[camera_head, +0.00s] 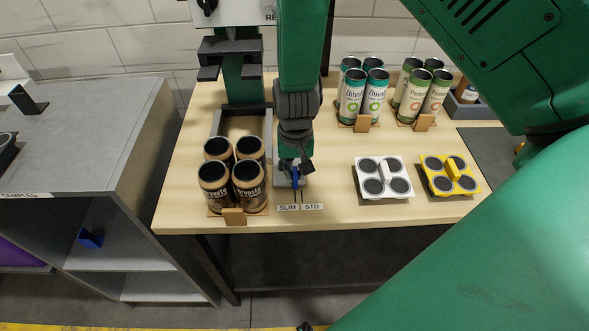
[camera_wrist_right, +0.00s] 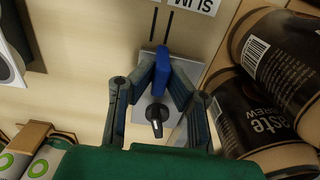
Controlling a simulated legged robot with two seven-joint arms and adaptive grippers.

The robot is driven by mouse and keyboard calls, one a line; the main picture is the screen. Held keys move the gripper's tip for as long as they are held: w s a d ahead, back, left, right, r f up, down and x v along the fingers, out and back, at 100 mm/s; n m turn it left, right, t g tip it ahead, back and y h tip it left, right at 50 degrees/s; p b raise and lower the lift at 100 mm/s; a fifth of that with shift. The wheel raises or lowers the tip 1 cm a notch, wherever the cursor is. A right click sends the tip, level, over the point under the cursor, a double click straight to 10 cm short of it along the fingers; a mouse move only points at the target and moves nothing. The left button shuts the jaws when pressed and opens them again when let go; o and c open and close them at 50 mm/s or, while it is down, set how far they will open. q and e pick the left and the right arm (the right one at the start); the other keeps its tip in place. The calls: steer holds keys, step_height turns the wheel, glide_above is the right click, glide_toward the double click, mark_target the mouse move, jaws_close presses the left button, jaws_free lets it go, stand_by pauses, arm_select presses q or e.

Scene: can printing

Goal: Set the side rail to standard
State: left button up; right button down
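The side rail's blue handle (camera_head: 295,177) stands at the table's front edge, on a small grey metal plate. Labels reading SLIM (camera_head: 288,208) and STD (camera_head: 312,207) lie in front of it, with two black marks behind them. The handle lines up closer to the SLIM-side mark. My right gripper (camera_head: 294,170) points down over it. In the right wrist view the fingers (camera_wrist_right: 162,72) close in on both sides of the blue handle (camera_wrist_right: 162,68) and appear to touch it. A dark knob (camera_wrist_right: 155,115) sits on the plate between the fingers. My left gripper is not in view.
Brown cans (camera_head: 233,175) stand close to the left of the gripper. White (camera_head: 384,194) and yellow (camera_head: 450,190) can carriers sit to the right. Teal (camera_head: 351,98) and green-labelled cans (camera_head: 412,95) stand behind them. The front table middle is clear.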

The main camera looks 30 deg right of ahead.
steer(key=shift+s+d+r+p, duration=0.1)
steer(key=shift+s+d+p, duration=0.3)
steer(key=shift+d, duration=0.35)
steer(key=c, duration=1.6)
jaws_free()
steer(key=shift+d, duration=0.1)
steer(key=shift+d, duration=0.1)
step_height(320, 180, up, 12)
steer(key=shift+f, duration=0.1)
